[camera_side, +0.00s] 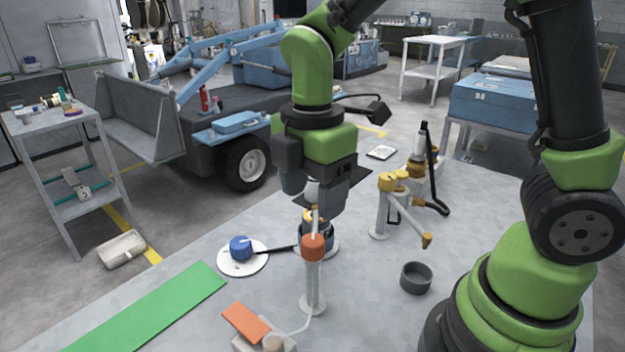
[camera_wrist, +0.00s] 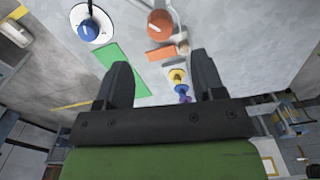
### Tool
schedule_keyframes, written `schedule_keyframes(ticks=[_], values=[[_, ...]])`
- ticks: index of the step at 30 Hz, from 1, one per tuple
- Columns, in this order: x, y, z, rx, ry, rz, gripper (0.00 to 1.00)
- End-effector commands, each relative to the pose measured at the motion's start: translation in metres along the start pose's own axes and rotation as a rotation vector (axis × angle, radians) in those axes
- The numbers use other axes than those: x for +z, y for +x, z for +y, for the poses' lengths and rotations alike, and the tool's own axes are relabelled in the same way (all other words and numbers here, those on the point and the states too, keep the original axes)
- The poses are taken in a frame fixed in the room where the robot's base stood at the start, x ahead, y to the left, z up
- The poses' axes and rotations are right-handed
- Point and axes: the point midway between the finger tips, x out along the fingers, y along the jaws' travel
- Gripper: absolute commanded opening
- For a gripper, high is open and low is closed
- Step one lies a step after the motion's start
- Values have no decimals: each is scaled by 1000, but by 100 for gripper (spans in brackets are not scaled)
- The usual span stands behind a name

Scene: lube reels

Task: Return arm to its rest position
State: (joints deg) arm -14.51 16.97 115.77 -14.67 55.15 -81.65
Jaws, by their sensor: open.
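My gripper (camera_side: 322,205) is above the table (camera_side: 350,310), pointing down, near a white post with an orange top (camera_side: 313,247). In the side view its fingers are partly hidden by the post and the gripper body. In the wrist view my gripper (camera_wrist: 163,78) has two dark fingers wide apart, with nothing held between them. The table, the green mat and small coloured parts show beyond the fingers.
A blue knob on a white disc (camera_side: 241,250), a green mat (camera_side: 150,312) and an orange block (camera_side: 246,321) lie left of the post. A grey cup (camera_side: 415,278) and a yellow-topped white stand (camera_side: 383,210) are to the right. Bare table surrounds the cup.

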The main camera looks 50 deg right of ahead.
Motion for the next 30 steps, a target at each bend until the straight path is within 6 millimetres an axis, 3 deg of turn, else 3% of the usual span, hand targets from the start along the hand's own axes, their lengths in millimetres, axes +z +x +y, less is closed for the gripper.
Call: schedule_keyframes(ticks=[5, 17, 20, 23, 30], values=[[0, -13, 0, 2, 1, 1, 63], [2, -18, -2, 11, 38, 10, 63], [8, -33, -8, 52, 176, 46, 63], [18, -55, -21, 113, 426, 120, 63], [42, -96, -67, 215, 1143, 405, 63]])
